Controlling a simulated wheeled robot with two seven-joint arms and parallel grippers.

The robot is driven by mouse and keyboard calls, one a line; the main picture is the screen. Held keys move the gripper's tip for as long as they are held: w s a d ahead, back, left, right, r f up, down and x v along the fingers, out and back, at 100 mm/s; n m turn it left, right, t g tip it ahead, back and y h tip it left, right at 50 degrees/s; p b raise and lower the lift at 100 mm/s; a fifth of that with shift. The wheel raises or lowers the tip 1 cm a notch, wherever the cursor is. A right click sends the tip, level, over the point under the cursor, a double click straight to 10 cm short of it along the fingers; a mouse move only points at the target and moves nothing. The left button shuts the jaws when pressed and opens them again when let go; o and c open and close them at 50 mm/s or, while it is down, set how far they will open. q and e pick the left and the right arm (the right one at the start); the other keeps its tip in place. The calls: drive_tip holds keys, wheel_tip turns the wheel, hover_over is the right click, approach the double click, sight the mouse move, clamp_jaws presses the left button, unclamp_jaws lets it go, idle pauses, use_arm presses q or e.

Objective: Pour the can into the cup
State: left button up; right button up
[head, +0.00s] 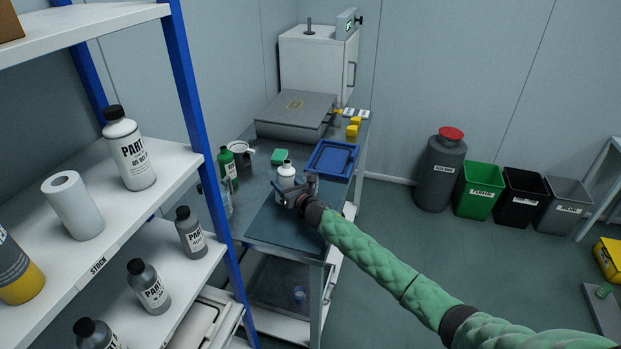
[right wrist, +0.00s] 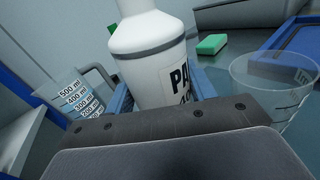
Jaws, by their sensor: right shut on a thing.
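The can is a white bottle (head: 286,173) with a dark band and a "PART A" label, about upright over the work table in the head view. My right gripper (head: 292,196) is shut on it. The can (right wrist: 155,60) fills the middle of the right wrist view between my blue fingers; its top is cut off there. A clear cup (right wrist: 270,85) with faint markings stands just right of the gripper in the right wrist view. My left gripper is not in view.
A clear measuring jug (right wrist: 82,98) with ml marks stands left of the can. A green bottle (head: 228,170), a green sponge (head: 280,156) and a blue tray (head: 332,160) are near on the table. A shelf with a blue post (head: 190,90) stands at left.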

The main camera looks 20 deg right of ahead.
sight(292, 180)
drive_tip(key=shift+r+m, duration=0.1)
drive_tip(key=shift+m, duration=0.7)
drive_tip(key=shift+d+m, duration=0.1)
drive_tip(key=shift+m, duration=0.2)
drive_tip(key=shift+d+m+t+b, duration=0.15)
drive_tip(key=shift+m+t+b, duration=0.15)
drive_tip(key=shift+m, duration=0.4)
drive_tip(key=shift+d+r+m, duration=0.1)
drive_tip(key=shift+r+m, duration=0.05)
drive_tip(key=shift+m, duration=0.35)
drive_tip(key=shift+w+d+r+m+p, duration=0.1)
drive_tip(key=shift+d+r+m+p, duration=0.1)
drive_tip(key=shift+r+m+p, duration=0.85)
drive_tip(key=shift+r, duration=0.25)
drive_tip(key=shift+f, duration=0.2)
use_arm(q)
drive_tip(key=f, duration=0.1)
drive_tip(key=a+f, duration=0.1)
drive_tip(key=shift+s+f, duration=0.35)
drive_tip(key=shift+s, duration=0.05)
use_arm(e)
drive_tip(key=shift+f, duration=0.1)
